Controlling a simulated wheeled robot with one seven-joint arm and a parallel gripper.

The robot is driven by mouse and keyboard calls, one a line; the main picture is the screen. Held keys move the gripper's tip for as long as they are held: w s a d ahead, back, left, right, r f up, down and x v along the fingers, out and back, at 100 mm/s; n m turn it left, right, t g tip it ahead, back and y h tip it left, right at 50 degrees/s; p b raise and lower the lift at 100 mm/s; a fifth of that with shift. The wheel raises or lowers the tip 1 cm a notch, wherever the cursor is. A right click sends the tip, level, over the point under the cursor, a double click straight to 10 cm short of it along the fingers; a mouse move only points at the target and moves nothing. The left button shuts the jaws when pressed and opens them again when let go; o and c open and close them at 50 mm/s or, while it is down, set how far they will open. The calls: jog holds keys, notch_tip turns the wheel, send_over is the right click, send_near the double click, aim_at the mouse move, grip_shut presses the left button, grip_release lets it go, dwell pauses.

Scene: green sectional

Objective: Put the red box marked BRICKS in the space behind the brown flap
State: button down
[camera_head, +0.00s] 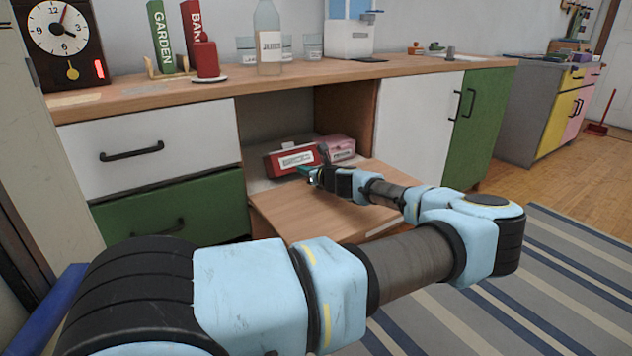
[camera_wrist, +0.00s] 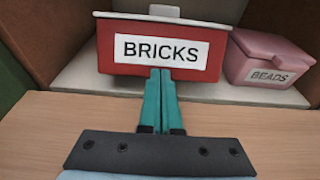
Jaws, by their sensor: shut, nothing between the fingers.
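The red box marked BRICKS (camera_wrist: 118,68), with a pale lid, stands upright on the white floor of the open compartment (camera_wrist: 75,80). In the head view the red box (camera_head: 275,165) sits at the left inside the compartment. The brown flap (camera_head: 290,210) is folded down and lies open in front of the compartment. My gripper (camera_wrist: 160,72) is shut and empty above the flap, its teal fingertips at the lower front of the box. I cannot tell whether they touch it. In the head view my gripper (camera_head: 304,172) partly hides the box's right front.
A pink box marked BEADS (camera_wrist: 268,65) stands to the right of the red box. The compartment's side walls close in on both sides. The counter (camera_head: 210,92) above carries a clock, books and a bottle.

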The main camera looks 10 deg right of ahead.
aim_at(298, 164)
jog(key=shift+r+x, duration=0.2)
jog(key=shift+x, duration=0.7)
jog(key=shift+r+x, duration=0.2)
jog(key=shift+x, duration=0.65)
jog(key=shift+r+x, duration=0.25)
jog(key=shift+x, duration=0.65)
jog(key=shift+s+d+f+p+v, duration=0.15)
jog(key=shift+f+p+v, duration=0.9)
jog(key=shift+v, duration=2.8)
jog(key=shift+s+d+f+p+v, duration=0.2)
jog(key=shift+f+p+v, duration=0.75)
jog(key=shift+v, duration=2.9)
jog(key=shift+s+a+f+p+v, duration=0.2)
jog(key=shift+f+p+v, duration=0.85)
jog(key=shift+v, duration=2.8)
jog(key=shift+d+r, duration=0.2)
jog(key=shift+r, duration=0.05)
